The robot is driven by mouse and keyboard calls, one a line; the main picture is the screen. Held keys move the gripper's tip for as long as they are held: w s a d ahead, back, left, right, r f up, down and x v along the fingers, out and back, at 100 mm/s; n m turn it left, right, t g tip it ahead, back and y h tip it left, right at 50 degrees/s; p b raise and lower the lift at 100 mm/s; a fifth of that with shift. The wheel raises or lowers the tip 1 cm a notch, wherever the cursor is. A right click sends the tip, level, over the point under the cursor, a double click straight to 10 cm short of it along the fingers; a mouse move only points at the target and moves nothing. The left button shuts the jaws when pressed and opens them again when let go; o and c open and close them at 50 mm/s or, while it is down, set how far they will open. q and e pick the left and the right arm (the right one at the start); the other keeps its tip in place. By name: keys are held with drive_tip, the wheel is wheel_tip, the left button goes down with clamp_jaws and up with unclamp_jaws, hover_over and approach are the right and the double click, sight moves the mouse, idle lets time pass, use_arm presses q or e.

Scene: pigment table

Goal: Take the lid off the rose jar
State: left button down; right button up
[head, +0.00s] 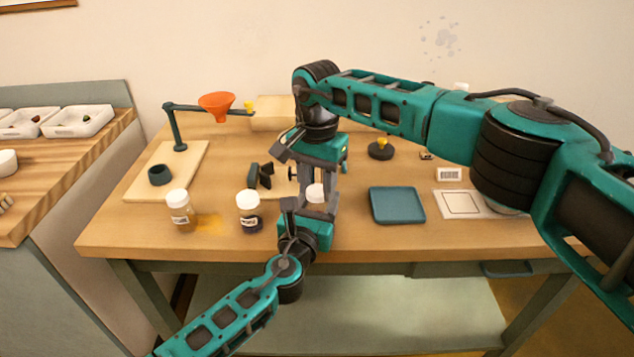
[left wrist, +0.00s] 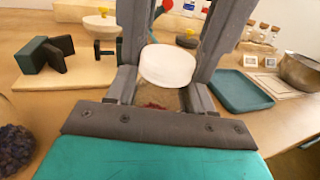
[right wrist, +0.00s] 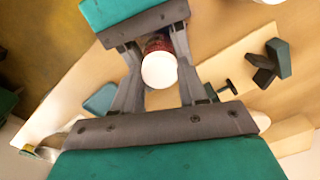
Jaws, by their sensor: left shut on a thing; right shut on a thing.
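The rose jar (left wrist: 152,103) has a clear body with dark red contents and a round white lid (left wrist: 168,65). In the head view the lid (head: 315,193) shows between my two grippers, near the table's front edge. My left gripper (head: 314,208) comes from the front and is shut around the jar body. My right gripper (head: 316,186) points down from above, its fingers shut on either side of the lid. I cannot tell whether a gap lies between lid and jar.
Two white-lidded jars, one amber (head: 180,210) and one dark (head: 248,212), stand to the left. A teal tray (head: 397,205) lies to the right, beside a framed card (head: 463,203). Dark blocks (head: 260,177) and an orange funnel (head: 217,105) on a stand are behind.

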sight(317, 190)
drive_tip(key=shift+n, duration=0.5)
drive_tip(key=shift+r, duration=0.2)
drive_tip(key=shift+r, duration=0.95)
drive_tip(key=shift+r, duration=2)
use_arm(q)
drive_tip(key=shift+c, duration=1.7)
unclamp_jaws()
